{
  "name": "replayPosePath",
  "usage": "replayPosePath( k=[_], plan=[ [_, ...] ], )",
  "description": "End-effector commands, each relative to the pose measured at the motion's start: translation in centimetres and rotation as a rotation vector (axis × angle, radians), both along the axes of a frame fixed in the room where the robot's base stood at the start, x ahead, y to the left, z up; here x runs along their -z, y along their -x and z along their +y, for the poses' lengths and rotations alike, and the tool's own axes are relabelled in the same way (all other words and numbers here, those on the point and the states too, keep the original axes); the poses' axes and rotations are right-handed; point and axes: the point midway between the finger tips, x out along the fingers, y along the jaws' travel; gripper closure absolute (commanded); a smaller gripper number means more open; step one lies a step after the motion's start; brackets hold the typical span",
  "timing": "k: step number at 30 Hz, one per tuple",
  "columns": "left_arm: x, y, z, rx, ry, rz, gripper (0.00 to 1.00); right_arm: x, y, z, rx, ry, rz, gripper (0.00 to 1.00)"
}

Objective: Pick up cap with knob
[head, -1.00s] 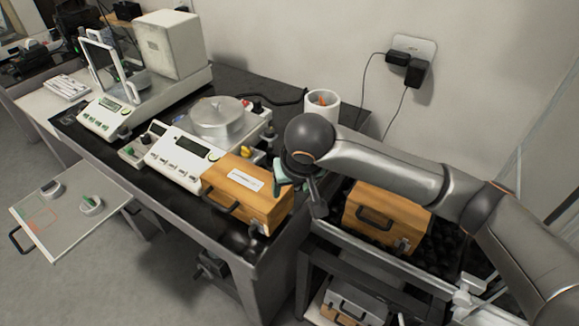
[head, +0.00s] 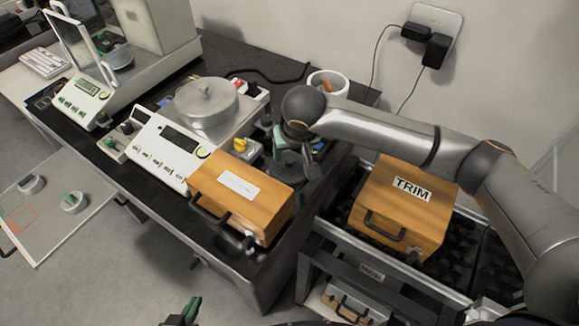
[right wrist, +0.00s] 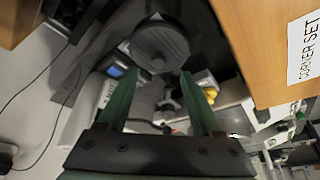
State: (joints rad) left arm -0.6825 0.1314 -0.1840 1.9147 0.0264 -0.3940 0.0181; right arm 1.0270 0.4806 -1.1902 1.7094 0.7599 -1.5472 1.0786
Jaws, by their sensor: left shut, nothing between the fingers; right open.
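The cap with knob (right wrist: 160,43) looks like a dark grey round disc with a small knob, seen in the right wrist view just beyond my fingertips. In the head view a dark shape behind the wooden box is mostly covered by my arm and gripper. My right gripper (right wrist: 157,80) is open, its two green fingers apart with the disc ahead of them and nothing held. In the head view it (head: 294,152) hangs over the table behind the box. My left gripper (head: 190,308) shows only as a green tip at the bottom edge, shut and empty.
A wooden box (head: 235,205) stands close by the right gripper. A scale (head: 172,142) carries a silver round, knobbed piece (head: 206,101). A white cup (head: 328,82) is behind. A TRIM box (head: 401,213) sits on a lower cart to the right.

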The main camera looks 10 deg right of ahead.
Motion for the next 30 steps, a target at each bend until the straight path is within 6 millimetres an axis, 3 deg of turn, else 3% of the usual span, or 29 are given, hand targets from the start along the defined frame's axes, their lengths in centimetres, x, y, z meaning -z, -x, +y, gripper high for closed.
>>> replayPosePath(
  k=[8,15,24,30],
  plan=[
    [0.2,0.0,0.0,0.000,0.000,0.000,1.00,2.3,-1.0,-0.1,0.001,0.002,0.000,0.34],
    [0.4,-0.1,0.0,0.000,0.000,-0.001,1.00,5.4,-2.4,-0.2,-0.002,0.001,-0.001,0.34],
    [0.3,-0.2,0.0,0.001,0.000,-0.003,1.00,5.9,-2.6,-0.2,-0.002,0.000,-0.002,0.34],
    [0.3,-0.2,0.0,0.001,0.000,-0.003,1.00,5.9,-2.6,-0.2,-0.002,0.000,-0.002,0.55]
  ],
)
